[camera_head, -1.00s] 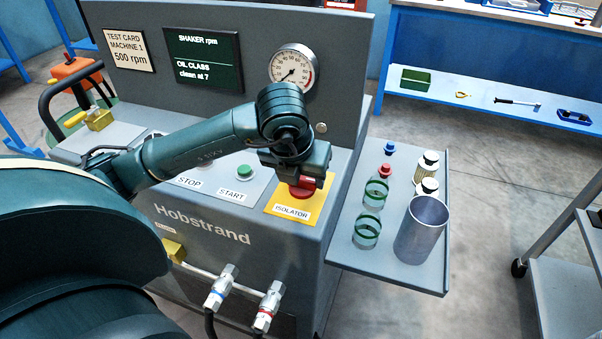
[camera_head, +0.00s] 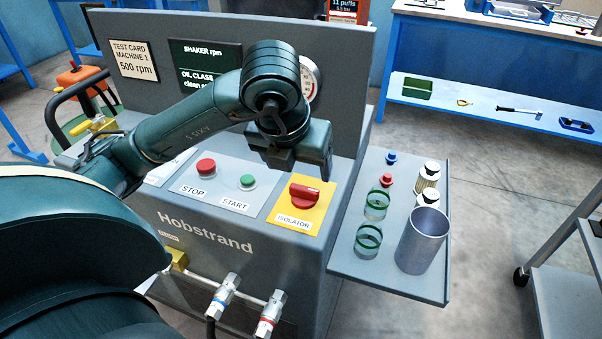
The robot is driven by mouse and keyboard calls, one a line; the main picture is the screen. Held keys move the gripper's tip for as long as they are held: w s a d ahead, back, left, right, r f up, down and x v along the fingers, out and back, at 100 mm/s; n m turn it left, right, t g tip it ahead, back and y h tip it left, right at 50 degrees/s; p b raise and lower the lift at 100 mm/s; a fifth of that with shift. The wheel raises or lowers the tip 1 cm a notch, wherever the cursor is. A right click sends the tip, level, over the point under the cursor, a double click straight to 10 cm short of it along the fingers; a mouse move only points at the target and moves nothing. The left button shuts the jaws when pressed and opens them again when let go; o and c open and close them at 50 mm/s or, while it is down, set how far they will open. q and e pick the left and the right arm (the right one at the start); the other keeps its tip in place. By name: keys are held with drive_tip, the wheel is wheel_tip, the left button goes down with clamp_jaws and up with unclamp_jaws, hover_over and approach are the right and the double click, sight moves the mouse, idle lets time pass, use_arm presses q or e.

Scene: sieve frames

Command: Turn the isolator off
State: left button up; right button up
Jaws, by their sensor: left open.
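The isolator (camera_head: 304,196) is a red rotary knob on a yellow plate (camera_head: 318,218) at the right end of the machine's sloped panel. Its red handle lies roughly crosswise, close to level in the picture, above the label ISOLATOR. My left gripper (camera_head: 290,172) is above and just behind the knob, apart from it, pointing down. It is open and holds nothing that I can see; the fingertips are partly hidden by the wrist. My right gripper is not in view.
The red STOP button (camera_head: 206,167) and green START button (camera_head: 247,181) sit left of the isolator. A gauge (camera_head: 311,75) is partly hidden behind my wrist. A side shelf (camera_head: 390,262) on the right holds a metal cup (camera_head: 421,240), green rings and small fittings.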

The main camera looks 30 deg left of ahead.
use_arm(q)
drive_tip(key=p+v, duration=0.1)
drive_tip(key=v, duration=0.3)
drive_tip(key=shift+r, duration=0.2)
drive_tip(key=shift+s, duration=0.15)
